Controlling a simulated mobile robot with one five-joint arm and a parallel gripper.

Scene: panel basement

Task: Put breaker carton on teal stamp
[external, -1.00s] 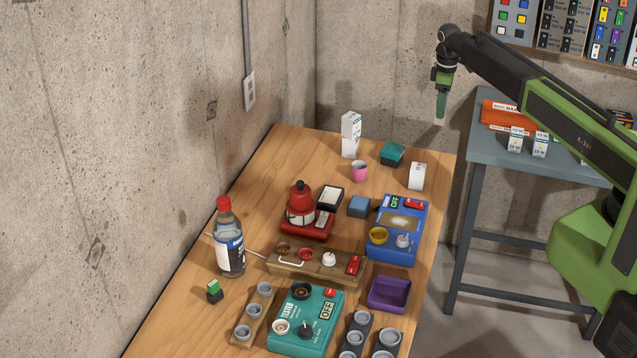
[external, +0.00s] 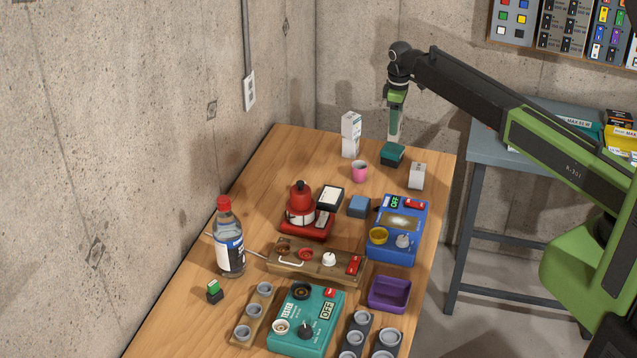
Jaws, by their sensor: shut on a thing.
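The teal stamp (external: 392,154) is a low block with a teal top and dark sides, at the far right of the wooden bench. My gripper (external: 396,123) is directly above it in the picture, pointing down. It is shut on a narrow pale thing, which I take to be the breaker carton (external: 394,127); the fingers partly cover it. The carton's lower end is close to the stamp's top, and I cannot tell whether they touch.
A tall white carton (external: 351,135) stands left of the stamp. A pink cup (external: 359,171) and a small white box (external: 417,176) stand in front of it. Blue (external: 398,230) and teal (external: 305,320) devices and a bottle (external: 230,245) crowd the nearer bench.

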